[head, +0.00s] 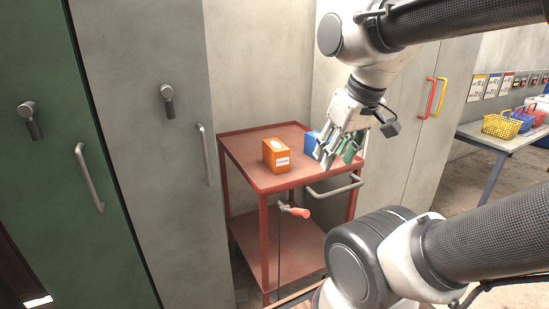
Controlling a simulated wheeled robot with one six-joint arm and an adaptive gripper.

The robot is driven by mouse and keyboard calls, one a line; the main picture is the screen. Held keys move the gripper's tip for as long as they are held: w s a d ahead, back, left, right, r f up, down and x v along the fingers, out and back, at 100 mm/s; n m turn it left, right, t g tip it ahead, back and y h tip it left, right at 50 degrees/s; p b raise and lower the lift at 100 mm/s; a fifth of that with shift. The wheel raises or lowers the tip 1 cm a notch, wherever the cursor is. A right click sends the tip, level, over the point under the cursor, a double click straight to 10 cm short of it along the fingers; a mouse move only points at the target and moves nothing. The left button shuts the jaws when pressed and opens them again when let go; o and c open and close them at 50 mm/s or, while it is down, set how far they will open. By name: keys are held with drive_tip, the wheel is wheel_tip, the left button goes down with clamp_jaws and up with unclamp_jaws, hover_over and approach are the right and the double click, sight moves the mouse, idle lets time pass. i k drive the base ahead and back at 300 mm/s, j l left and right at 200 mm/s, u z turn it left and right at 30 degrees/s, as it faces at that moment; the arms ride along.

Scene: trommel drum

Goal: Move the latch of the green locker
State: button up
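The green locker (57,232) stands at the far left, its door closed. Its latch (30,116) is a dark lever on a round hub, hanging down and tilted slightly right. A grey bar handle (90,178) is on the same door, lower and right of the latch. My gripper (338,161) is far to the right of the latch, above the red cart, pointing down. Its fingers look spread apart, with nothing seen held between them. A green box (352,149) shows behind the fingers, partly hidden.
A grey locker (152,190) with its own latch (167,97) adjoins the green one. The red cart (265,180) bears an orange box (276,156) and a blue box (310,143). A table (500,139) with baskets stands at right.

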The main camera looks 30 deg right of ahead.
sight(26, 110)
drive_tip(key=z, duration=0.9)
drive_tip(key=u, duration=1.9)
drive_tip(key=l+u, duration=0.35)
drive_tip(key=i+l+u, duration=0.1)
drive_tip(key=l+u, duration=0.15)
drive_tip(key=u, duration=0.15)
